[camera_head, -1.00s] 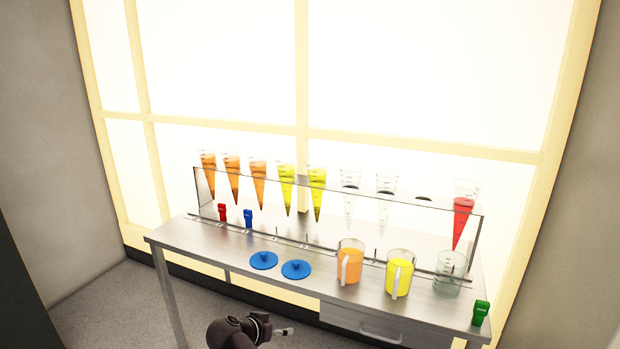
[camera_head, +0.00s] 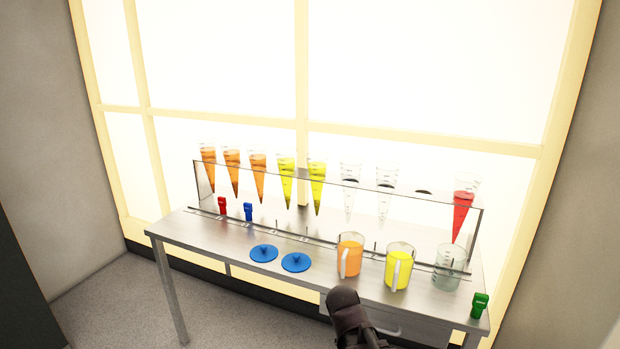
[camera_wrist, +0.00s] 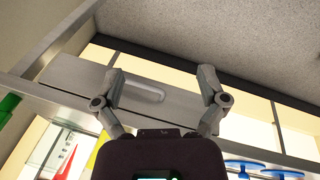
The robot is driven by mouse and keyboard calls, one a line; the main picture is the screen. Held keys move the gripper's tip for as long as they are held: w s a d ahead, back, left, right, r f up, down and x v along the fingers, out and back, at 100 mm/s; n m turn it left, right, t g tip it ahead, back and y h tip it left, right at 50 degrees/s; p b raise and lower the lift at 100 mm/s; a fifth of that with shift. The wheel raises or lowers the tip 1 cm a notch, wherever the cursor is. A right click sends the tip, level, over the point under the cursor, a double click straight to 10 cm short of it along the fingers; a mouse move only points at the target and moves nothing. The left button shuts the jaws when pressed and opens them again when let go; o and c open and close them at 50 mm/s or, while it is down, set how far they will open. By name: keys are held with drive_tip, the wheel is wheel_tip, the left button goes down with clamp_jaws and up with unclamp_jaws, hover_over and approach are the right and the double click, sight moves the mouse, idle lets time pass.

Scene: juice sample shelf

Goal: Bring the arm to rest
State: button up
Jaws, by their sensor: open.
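My arm shows at the bottom of the head view, in front of the table's drawer; its fingertips are out of that picture. In the wrist view my gripper (camera_wrist: 163,80) is open, with its two fingers spread and nothing between them. The steel table's drawer front and handle (camera_wrist: 140,88) show behind the fingers. I cannot tell how far the fingers are from the drawer.
The steel table (camera_head: 215,238) bears an orange jug (camera_head: 350,260), a yellow jug (camera_head: 398,272), an empty jug (camera_head: 447,275), two blue lids and a green clip (camera_head: 479,306). A clear rack (camera_head: 335,222) holds several cones. Floor at left is clear.

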drive_tip(key=shift+s+d+n+g+y, duration=0.65)
drive_tip(key=shift+s+d+y, duration=0.75)
drive_tip(key=shift+d, duration=1.4)
wheel_tip(320, 180, up, 19)
drive_tip(key=p, duration=2)
drive_tip(key=shift+a+r, duration=0.15)
